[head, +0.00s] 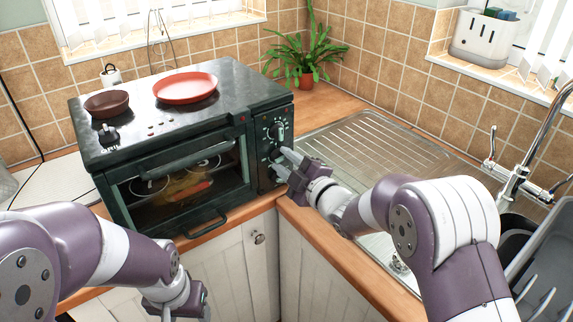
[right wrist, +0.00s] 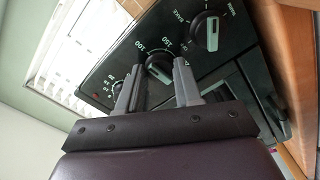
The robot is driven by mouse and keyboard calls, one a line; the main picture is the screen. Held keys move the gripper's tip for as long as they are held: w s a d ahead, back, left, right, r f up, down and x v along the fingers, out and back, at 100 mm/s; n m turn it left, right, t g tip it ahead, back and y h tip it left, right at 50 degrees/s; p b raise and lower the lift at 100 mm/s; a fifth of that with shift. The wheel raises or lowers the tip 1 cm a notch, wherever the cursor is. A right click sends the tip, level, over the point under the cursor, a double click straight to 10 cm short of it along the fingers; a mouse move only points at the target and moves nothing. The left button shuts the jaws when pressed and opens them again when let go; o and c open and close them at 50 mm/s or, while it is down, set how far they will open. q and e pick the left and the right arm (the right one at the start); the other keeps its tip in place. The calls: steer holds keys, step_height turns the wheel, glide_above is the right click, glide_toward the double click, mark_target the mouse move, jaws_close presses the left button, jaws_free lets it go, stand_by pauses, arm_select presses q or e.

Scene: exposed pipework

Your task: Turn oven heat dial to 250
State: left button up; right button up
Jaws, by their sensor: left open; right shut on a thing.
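The black oven (head: 95,150) stands on the counter at the left, its control panel on its right front. The heat dial (right wrist: 159,68), marked 100 and 150, is the middle one of three in the right wrist view. My right gripper (head: 283,160) is at this dial, and the wrist view shows its fingers (right wrist: 158,88) on either side of it. It is shut on the dial. The fingers partly hide the dial, so its setting cannot be read. My left gripper (head: 182,305) is open and empty, low in front of the cupboard, at the picture's bottom edge.
The top dial (head: 277,130) and the lower BAKE dial (right wrist: 207,31) flank the heat dial. A red plate (head: 186,88) and brown bowl (head: 107,104) sit on the oven. The sink (head: 385,150) lies right.

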steer(key=m, duration=0.4)
steer(key=shift+f+m, duration=0.1)
steer(key=shift+m, duration=0.2)
steer(key=m+p, duration=0.1)
steer(key=m, duration=0.3)
steer(key=shift+m, duration=0.3)
steer(key=m+p, duration=0.1)
steer(key=m, duration=0.3)
steer(key=shift+s+m, duration=0.1)
steer(key=shift+m, duration=0.2)
steer(key=m+p, duration=0.2)
steer(key=m, duration=0.3)
steer(key=shift+a+p, duration=0.1)
steer(key=shift+p, duration=0.2)
steer(key=m+p, duration=0.2)
steer(key=m, duration=0.3)
steer(key=m+p, duration=0.1)
steer(key=m, duration=0.3)
steer(key=shift+m+p, duration=0.3)
steer(key=shift+p, duration=0.1)
steer(key=m+p, duration=0.2)
steer(key=m, duration=0.2)
steer(key=shift+m+p, duration=0.75)
steer(key=shift+m, duration=1.75)
